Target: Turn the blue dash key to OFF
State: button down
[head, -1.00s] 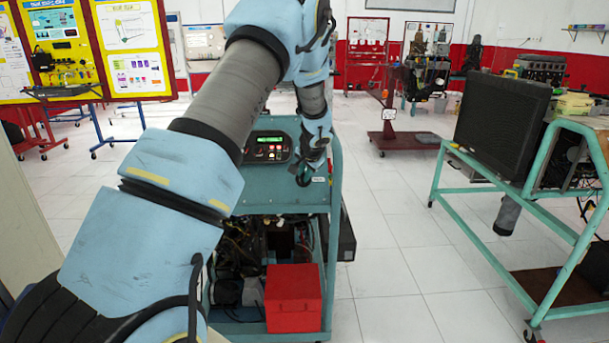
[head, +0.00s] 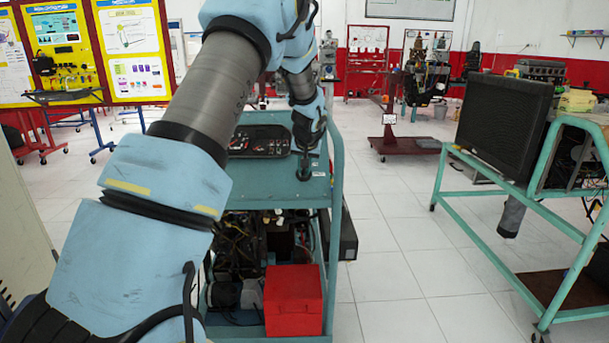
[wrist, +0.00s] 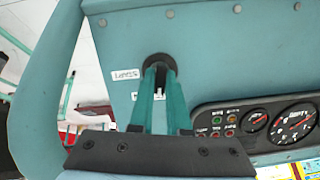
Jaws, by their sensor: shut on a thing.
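The teal dash panel (head: 270,185) is on the cart in front of me. A round black key switch (wrist: 159,60) sits in it in the wrist view, with a START label (wrist: 126,75) beside it. My gripper (wrist: 160,78) reaches the switch with its two teal fingers close together, shut on the key. The blue key itself is hidden between the fingers, so its exact angle does not show. In the head view my gripper (head: 304,172) is at the right part of the dash.
The black gauge cluster (wrist: 262,125) is beside the switch, with its small lamps looking dim. A red box (head: 294,300) sits low on the cart. Another teal cart with a dark radiator (head: 502,118) stands at right. White floor between the carts is free.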

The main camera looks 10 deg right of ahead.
jog(key=shift+n+b, duration=0.65)
jog(key=shift+n, duration=0.35)
jog(key=c, duration=0.9)
grip_release()
jog(key=shift+r, duration=0.1)
jog(key=b+v, duration=0.1)
jog(key=v, duration=0.4)
jog(key=b+v, duration=0.1)
jog(key=v, duration=0.4)
jog(key=shift+s+a+r, duration=0.15)
jog(key=shift+a+r, duration=0.05)
